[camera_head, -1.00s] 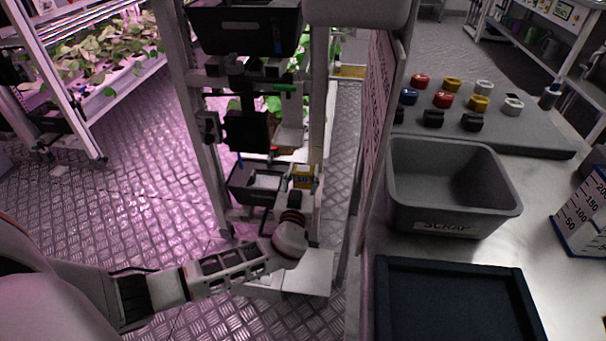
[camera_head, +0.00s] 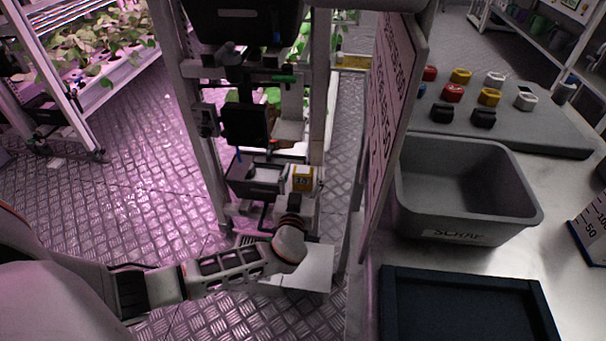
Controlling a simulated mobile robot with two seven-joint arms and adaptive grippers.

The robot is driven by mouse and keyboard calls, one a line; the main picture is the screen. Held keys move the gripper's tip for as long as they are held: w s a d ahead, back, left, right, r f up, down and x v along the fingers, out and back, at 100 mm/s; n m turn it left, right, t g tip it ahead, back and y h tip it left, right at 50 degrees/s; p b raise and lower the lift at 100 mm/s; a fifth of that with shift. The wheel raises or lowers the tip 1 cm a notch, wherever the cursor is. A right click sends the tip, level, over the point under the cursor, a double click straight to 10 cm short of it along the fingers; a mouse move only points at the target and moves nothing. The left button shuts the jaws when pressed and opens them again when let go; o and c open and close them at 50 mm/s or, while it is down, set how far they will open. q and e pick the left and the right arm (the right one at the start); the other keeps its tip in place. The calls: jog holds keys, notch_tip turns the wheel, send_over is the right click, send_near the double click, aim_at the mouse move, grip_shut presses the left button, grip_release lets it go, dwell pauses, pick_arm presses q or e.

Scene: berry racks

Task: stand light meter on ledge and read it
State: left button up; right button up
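A small yellow box with a pale display face (camera_head: 303,179), which looks like the light meter, appears upright in the lower part of the rack frame, right of a small dark tray (camera_head: 240,188). Its reading is too small to make out. My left arm reaches in from the lower left, and my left gripper (camera_head: 296,207) is just below and in front of the meter. Its fingers are small and dark, so I cannot tell whether they hold the meter or are apart from it. A pale flat plate (camera_head: 315,272) shows below the wrist. My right gripper is not in view.
The grey scrap bin (camera_head: 468,195) and a dark blue tray (camera_head: 470,310) stand on the bench at right. Several coloured knobs sit on a grey board (camera_head: 545,140) behind. A sign panel (camera_head: 395,120) stands between rack and bench. Plants grow at upper left.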

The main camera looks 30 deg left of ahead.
pick_arm(q)
jog(key=shift+w+r, duration=0.1)
jog(key=shift+r, duration=0.3)
jog(key=p+v, duration=0.1)
jog(key=v, duration=1.1)
jog(key=shift+f, duration=0.25)
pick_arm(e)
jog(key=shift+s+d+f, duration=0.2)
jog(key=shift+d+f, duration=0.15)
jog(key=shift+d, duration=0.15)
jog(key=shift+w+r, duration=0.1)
